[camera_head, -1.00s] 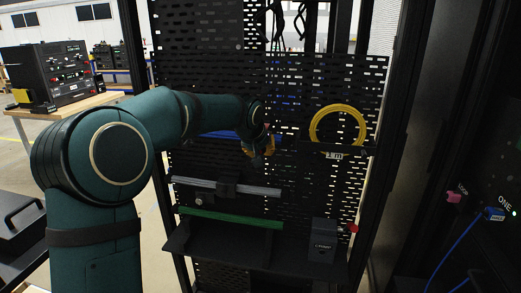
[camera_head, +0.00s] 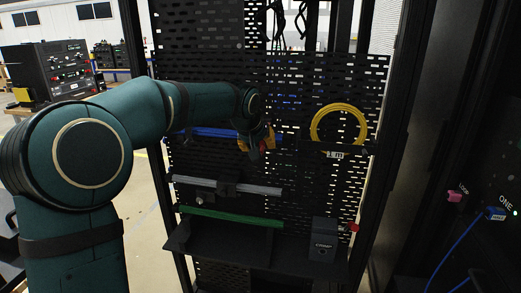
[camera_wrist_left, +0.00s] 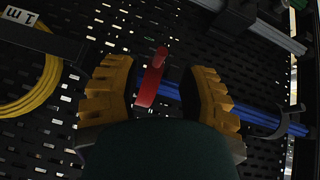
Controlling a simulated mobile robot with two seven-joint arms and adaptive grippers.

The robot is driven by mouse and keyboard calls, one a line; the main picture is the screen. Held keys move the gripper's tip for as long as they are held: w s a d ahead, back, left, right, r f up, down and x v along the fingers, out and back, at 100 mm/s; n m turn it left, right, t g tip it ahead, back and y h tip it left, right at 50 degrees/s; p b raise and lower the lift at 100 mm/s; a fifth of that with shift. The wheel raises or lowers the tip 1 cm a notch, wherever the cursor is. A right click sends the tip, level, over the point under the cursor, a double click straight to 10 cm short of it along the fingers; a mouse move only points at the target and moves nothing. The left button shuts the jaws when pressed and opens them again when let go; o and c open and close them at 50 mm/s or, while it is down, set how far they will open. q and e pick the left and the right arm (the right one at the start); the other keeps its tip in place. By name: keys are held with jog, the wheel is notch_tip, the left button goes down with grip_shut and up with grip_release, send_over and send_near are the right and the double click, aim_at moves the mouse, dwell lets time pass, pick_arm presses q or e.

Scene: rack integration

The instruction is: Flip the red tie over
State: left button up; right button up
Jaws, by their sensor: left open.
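The red tie (camera_wrist_left: 151,80) shows in the left wrist view as a short red strip with a rounded end, at the blue cable bundle (camera_wrist_left: 252,109) on the perforated panel. My left gripper (camera_wrist_left: 157,88) is open, its two orange-yellow fingers on either side of the tie with gaps to both. The lower end of the tie is close to my dark gripper body. In the head view my left gripper (camera_head: 257,140) is in front of the panel at the blue bundle (camera_head: 213,132), and the tie is hard to make out there. My right gripper is not in view.
A yellow cable coil (camera_head: 339,108) hangs right of my gripper. Below are a grey bar (camera_head: 255,189), a green bar (camera_head: 235,218) and a dark shelf (camera_head: 220,243) bearing a box with a red knob (camera_head: 322,245). Rack posts stand on both sides.

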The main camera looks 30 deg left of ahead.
pick_arm(q)
jog(key=v, duration=0.8)
jog(key=shift+f, duration=0.15)
jog(key=d+f+m+g+h, duration=0.1)
jog(key=d+f, duration=0.3)
jog(key=f, duration=0.6)
jog(key=s+d+f+m+g+h, duration=0.1)
jog(key=d+f, duration=0.3)
jog(key=f, duration=0.6)
jog(key=d+f+m+g+h, duration=0.1)
jog(key=d+f, duration=0.3)
jog(key=f, duration=0.5)
jog(key=s+d+f+g+h, duration=0.1)
jog(key=s+d+f, duration=0.3)
jog(key=s+f, duration=0.7)
jog(key=s+d+f+g, duration=0.1)
jog(key=s+d+f, duration=0.3)
jog(key=s+f, duration=0.7)
jog(key=shift+s+d+g+h, duration=0.3)
jog(key=shift+s+g+h, duration=0.1)
jog(key=shift+s, duration=0.3)
